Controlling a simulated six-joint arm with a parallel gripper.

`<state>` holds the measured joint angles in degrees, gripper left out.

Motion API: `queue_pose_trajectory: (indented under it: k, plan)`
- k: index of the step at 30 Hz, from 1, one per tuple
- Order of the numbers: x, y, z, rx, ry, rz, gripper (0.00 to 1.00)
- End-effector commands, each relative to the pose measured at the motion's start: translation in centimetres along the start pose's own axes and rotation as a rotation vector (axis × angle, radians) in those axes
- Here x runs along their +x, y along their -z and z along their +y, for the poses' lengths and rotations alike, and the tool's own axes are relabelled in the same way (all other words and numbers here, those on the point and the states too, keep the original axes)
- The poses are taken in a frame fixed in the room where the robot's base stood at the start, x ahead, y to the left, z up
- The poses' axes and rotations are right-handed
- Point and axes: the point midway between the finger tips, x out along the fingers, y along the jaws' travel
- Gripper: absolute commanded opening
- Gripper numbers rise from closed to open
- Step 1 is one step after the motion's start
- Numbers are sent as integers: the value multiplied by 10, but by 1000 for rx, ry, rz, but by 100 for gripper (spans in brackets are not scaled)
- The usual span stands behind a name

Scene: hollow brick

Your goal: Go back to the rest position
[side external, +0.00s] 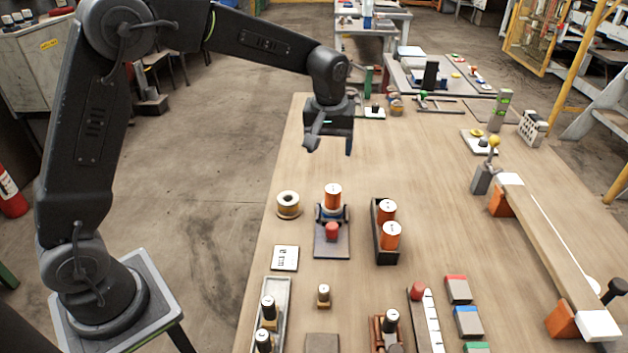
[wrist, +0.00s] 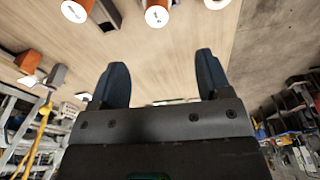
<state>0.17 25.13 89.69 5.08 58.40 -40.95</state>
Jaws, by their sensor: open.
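My gripper (side external: 329,143) hangs above the wooden table (side external: 240,330) in the side view, over bare tabletop behind the copper-coloured parts. Its two fingers stand apart with nothing between them; they also show in the wrist view (wrist: 158,82). The hollow brick that the scene names cannot be told for certain; a white block with holes (side external: 533,127) stands at the table's right back edge. An orange cylinder with a white top (side external: 333,196) stands upright on a dark fixture (side external: 331,250) in front of my gripper, apart from it.
A dark holder (side external: 387,258) with two orange cylinders (side external: 390,235) stands right of the fixture. A long ramp (side external: 550,245) on orange supports runs along the right. The table around and below my gripper is clear.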

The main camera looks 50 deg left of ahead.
Motion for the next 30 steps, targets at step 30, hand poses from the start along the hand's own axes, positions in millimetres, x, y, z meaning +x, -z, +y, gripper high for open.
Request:
queue_pose_trajectory:
  k: [30]
  plan:
    - [-112, -212, -162, 641, -195, 332, 71]
